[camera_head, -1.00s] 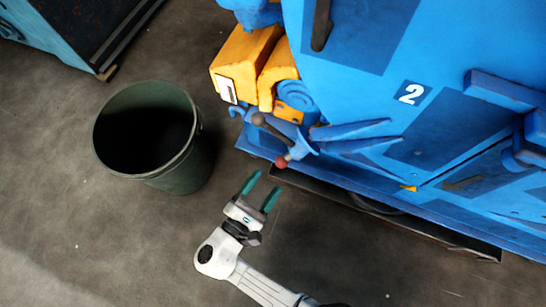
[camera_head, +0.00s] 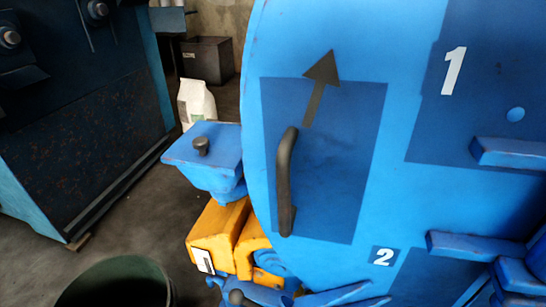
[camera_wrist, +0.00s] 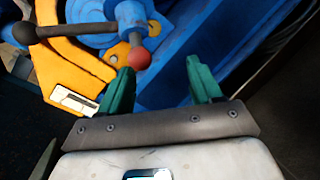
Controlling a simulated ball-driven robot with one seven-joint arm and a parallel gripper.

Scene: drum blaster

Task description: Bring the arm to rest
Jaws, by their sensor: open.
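My gripper (camera_wrist: 159,75) shows in the wrist view, its two green fingers apart with nothing held between them. Just beyond the left fingertip is a red ball knob (camera_wrist: 139,58) on a blue hub with a dark lever (camera_wrist: 75,31). I cannot tell whether the finger touches the knob. In the head view neither my arm nor my gripper is in the picture. The blue drum blaster (camera_head: 270,55) fills the right half there, with a dark upright handle (camera_head: 285,180) on its door.
A dark green bin (camera_head: 115,285) stands at the bottom left. Yellow blocks (camera_head: 218,232) and a blue hopper (camera_head: 205,160) are on the machine's left side. A dark machine (camera_head: 80,120) stands at the left, a white bag (camera_head: 197,102) behind. Bare floor lies between the machines.

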